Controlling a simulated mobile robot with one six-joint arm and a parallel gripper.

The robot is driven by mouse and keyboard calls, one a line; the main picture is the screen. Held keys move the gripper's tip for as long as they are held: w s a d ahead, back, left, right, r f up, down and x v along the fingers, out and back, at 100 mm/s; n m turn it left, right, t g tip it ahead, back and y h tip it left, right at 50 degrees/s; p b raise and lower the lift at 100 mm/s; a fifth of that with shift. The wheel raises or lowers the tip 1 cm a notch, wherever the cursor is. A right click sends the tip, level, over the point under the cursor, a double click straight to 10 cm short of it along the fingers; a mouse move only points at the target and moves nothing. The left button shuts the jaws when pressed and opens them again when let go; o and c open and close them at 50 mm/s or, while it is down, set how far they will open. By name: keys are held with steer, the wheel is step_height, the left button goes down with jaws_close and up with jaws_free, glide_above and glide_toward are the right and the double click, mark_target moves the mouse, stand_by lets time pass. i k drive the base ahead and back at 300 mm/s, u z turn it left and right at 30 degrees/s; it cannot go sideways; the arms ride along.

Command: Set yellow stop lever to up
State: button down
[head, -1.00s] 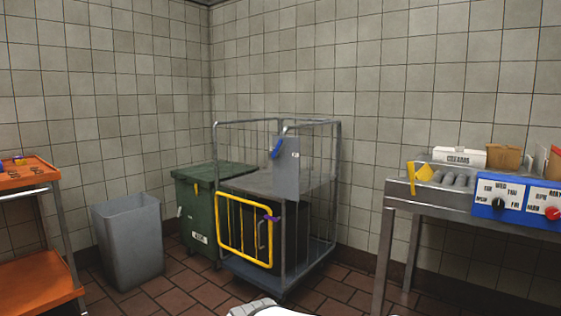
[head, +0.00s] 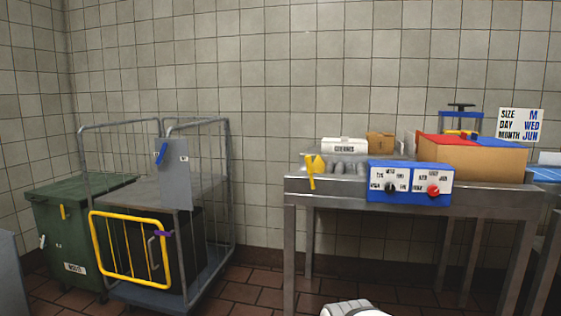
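A yellow lever (head: 313,168) sits at the left end of the steel table (head: 300,186), by the front edge. It has a broad yellow head and a thin arm that hangs down over the table's front. Nothing touches it. A white rounded part of my own body shows at the bottom edge, well below the table top. My gripper's fingers are not in view.
Grey rollers (head: 348,168) lie beside the lever. A blue dial panel (head: 408,184) is on the table front. A cardboard box (head: 470,161) stands further right. A wire cage trolley (head: 228,190) and green bin (head: 45,220) stand left. Floor shows between trolley and table.

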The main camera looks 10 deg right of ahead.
mark_target(318, 166)
steer(key=z, duration=0.1)
steer(key=i, duration=1)
